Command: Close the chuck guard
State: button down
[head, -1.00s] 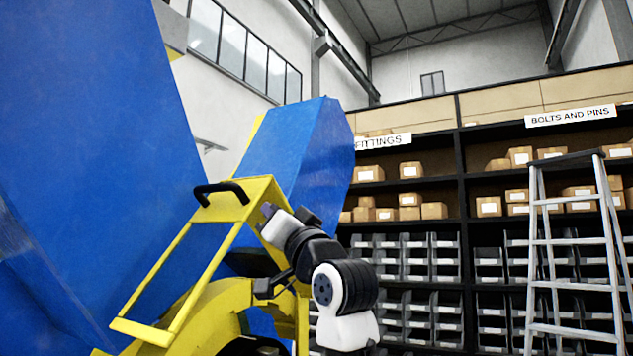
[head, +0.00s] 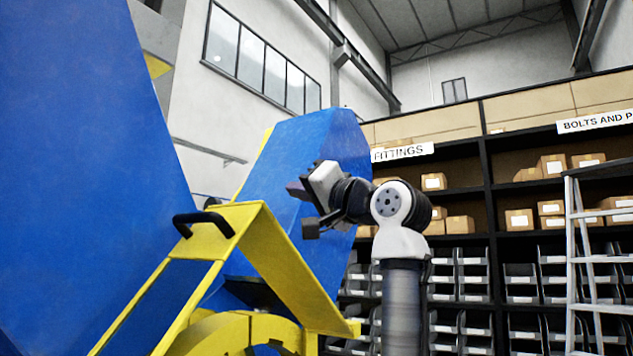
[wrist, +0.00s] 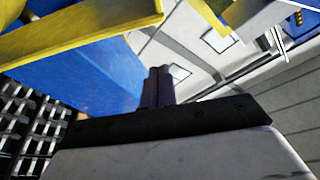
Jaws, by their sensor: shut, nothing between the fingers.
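The chuck guard is a yellow open frame (head: 300,276) with a black bar handle (head: 203,224) at its top left corner. In the head view it stands raised and tilted above a yellow curved part, in front of blue panels. My gripper (head: 298,190) is up and to the right of the handle, apart from it. It is shut and empty.
Large blue panels (head: 75,150) fill the left, and another blue panel (head: 310,150) stands behind the guard. Shelves with boxes and grey bins (head: 470,285) stand at the back right. A ladder (head: 571,270) is at the far right.

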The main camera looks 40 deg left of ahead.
jog(key=s+a+f, duration=0.1)
jog(key=s+a+f+p, duration=0.1)
jog(key=shift+s+a+f, duration=0.1)
jog(key=shift+a+f, duration=0.05)
jog(key=shift+a, duration=0.2)
jog(key=shift+f, duration=0.1)
dwell(0.4)
